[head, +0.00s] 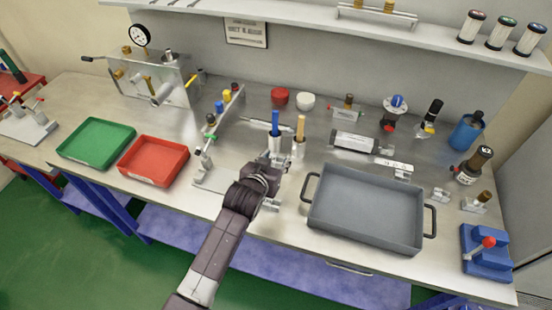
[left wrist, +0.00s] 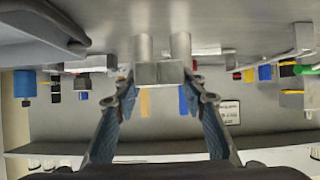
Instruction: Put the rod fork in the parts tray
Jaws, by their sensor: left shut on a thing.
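My left gripper (head: 273,172) is over the middle of the bench, left of a large grey tray with dark handles (head: 318,222), which looks like the parts tray. In the left wrist view, the two fingers of the gripper (left wrist: 160,84) are closed on a small metal block, which I take as the rod fork (left wrist: 160,73). In the head view the gripper mostly hides the fork. The grey tray also shows at the upper left of the left wrist view (left wrist: 40,42). It looks empty. My right gripper is not in view.
Blue-handled (head: 276,130) and orange-handled (head: 300,128) tools stand upright just beyond the gripper. A valve rail (head: 222,120) is on its left. Red (head: 153,180) and green (head: 75,156) trays lie further left. A silver cylinder (head: 352,142) lies behind the grey tray.

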